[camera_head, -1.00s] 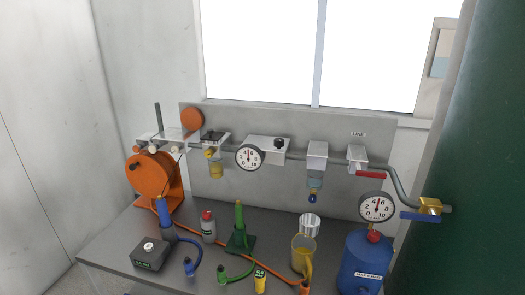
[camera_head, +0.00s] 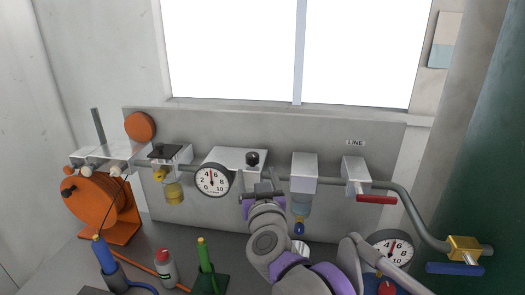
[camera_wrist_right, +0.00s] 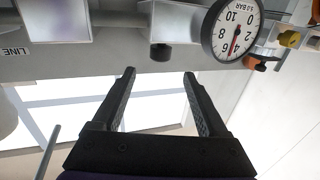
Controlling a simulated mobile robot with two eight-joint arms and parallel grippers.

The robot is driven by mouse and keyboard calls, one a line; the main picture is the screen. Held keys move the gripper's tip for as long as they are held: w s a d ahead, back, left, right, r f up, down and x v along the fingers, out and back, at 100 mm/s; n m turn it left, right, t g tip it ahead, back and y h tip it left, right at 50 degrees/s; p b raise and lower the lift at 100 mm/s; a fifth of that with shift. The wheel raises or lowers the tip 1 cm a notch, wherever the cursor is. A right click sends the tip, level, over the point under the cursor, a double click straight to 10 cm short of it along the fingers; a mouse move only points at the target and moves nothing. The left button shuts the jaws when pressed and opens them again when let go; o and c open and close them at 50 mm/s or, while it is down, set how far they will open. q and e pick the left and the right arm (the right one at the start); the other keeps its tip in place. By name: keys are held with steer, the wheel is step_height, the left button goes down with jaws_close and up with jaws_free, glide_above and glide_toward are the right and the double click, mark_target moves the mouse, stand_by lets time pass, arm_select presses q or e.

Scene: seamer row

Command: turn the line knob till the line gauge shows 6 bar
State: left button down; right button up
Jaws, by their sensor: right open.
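In the right wrist view the knob (camera_wrist_right: 161,52) is just beyond the fingertips, and the gauge (camera_wrist_right: 232,30) appears upside down. My right gripper (camera_head: 263,190) is below the knob in the head view. In its wrist view the gripper (camera_wrist_right: 160,74) is open with nothing between the fingers. My left gripper is not in view.
Right of the knob are a filter block (camera_head: 304,172) and a valve with a red lever (camera_head: 376,199) under a LINE label. A second gauge (camera_head: 391,249) is partly behind my right arm. An orange reel (camera_head: 97,205) stands left.

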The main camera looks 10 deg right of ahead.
mark_target(253, 159)
steer(key=w, duration=0.6)
steer(key=w+d+p, duration=0.1)
steer(key=w, duration=0.3)
steer(key=shift+r, duration=0.1)
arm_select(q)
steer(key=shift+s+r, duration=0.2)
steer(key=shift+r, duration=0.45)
